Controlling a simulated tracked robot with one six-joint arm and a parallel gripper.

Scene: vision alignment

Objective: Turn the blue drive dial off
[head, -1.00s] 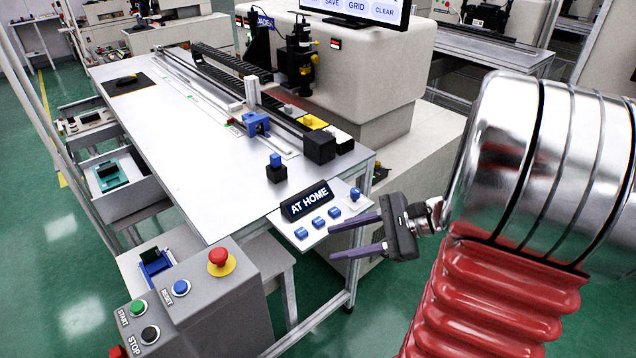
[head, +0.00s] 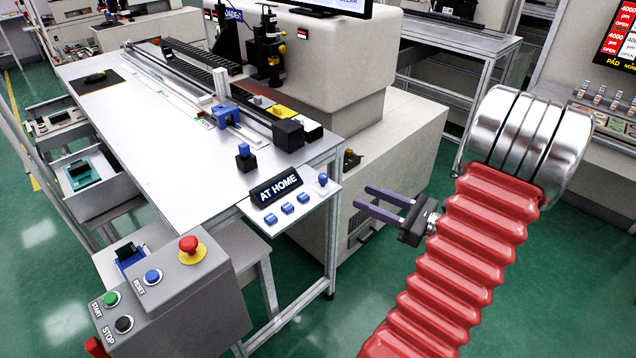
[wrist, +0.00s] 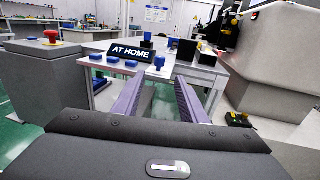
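A small blue dial (head: 322,179) stands upright at the right end of the white panel (head: 328,190) on the table's near corner, beside the black "AT HOME" sign (head: 276,188). I take it as the drive dial; its setting is too small to read. It also shows in the wrist view (wrist: 159,62), beyond my fingers. Several low blue buttons (head: 287,208) line the panel's front. My gripper (head: 362,197) is open and empty, right of the panel and apart from the dial. Its two purple fingers (wrist: 157,82) are spread in the wrist view.
A grey control box (head: 185,290) with a red emergency stop (head: 190,247) stands at the lower left. A blue-topped black block (head: 245,158) sits on the white table (head: 190,150) behind the sign. A pale machine cabinet (head: 400,140) stands behind my gripper. Green floor is clear nearby.

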